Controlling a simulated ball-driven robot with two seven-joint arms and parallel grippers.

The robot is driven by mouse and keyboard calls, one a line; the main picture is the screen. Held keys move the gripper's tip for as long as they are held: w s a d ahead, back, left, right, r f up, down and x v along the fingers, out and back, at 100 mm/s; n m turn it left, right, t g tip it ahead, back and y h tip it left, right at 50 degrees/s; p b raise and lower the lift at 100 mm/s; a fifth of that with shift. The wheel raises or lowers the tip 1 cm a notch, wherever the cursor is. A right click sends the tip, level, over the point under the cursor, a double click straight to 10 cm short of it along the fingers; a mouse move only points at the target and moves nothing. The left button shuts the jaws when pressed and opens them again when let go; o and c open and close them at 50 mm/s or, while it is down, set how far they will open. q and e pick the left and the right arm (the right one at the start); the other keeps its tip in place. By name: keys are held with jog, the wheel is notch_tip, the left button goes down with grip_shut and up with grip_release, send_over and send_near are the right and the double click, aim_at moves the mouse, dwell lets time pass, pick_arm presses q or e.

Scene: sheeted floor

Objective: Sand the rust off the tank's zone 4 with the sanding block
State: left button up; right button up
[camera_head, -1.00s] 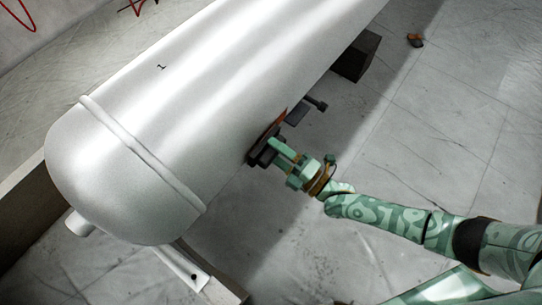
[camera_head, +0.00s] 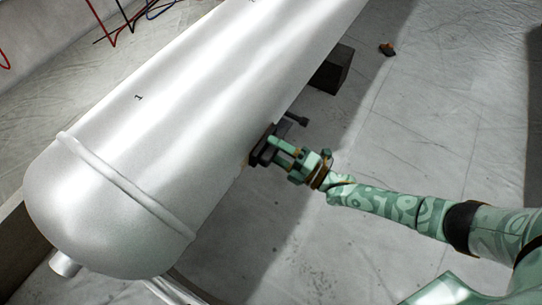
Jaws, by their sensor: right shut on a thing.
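The white tank (camera_head: 150,130) lies diagonally across the view, with a raised band near its rounded end. A small "1" is marked on its upper side; no mark for zone 4 is visible. My right gripper (camera_head: 277,149) is shut on the dark sanding block (camera_head: 261,155), at the tank's lower right side. The block appears to be against the tank, but the exact contact is hidden. A thin reddish-brown trace of rust (camera_head: 270,129) shows just above the block. The rest of that side curves out of sight. My left gripper is not in view.
A dark support block (camera_head: 332,70) stands under the tank's far part. A short pipe stub (camera_head: 296,119) juts out beyond my gripper. A small orange and dark object (camera_head: 387,49) lies on the sheeted floor. The floor at right is largely clear.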

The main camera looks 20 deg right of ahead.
jog(key=shift+w+d+r+p, duration=0.15)
jog(key=shift+w+d+p, duration=0.15)
jog(key=shift+d+p, duration=0.15)
jog(key=shift+s+a, duration=0.3)
jog(key=shift+a, duration=0.15)
jog(key=shift+s+a+p, duration=0.2)
jog(key=shift+s+a, duration=0.1)
jog(key=shift+a, duration=0.2)
jog(key=shift+s+a+p, duration=0.15)
jog(key=shift+s+a, duration=0.15)
jog(key=shift+a, duration=0.2)
jog(key=shift+s+a+p, duration=0.15)
jog(key=shift+s+a, duration=0.55)
jog(key=shift+a, duration=0.35)
jog(key=shift+s+a+p, duration=0.2)
jog(key=shift+s+a, duration=0.5)
jog(key=shift+a, duration=0.4)
jog(key=shift+s+a+p, duration=0.15)
jog(key=shift+s+a, duration=0.55)
jog(key=shift+a, duration=0.35)
jog(key=shift+s+d, duration=0.1)
jog(key=shift+v, duration=2.95)
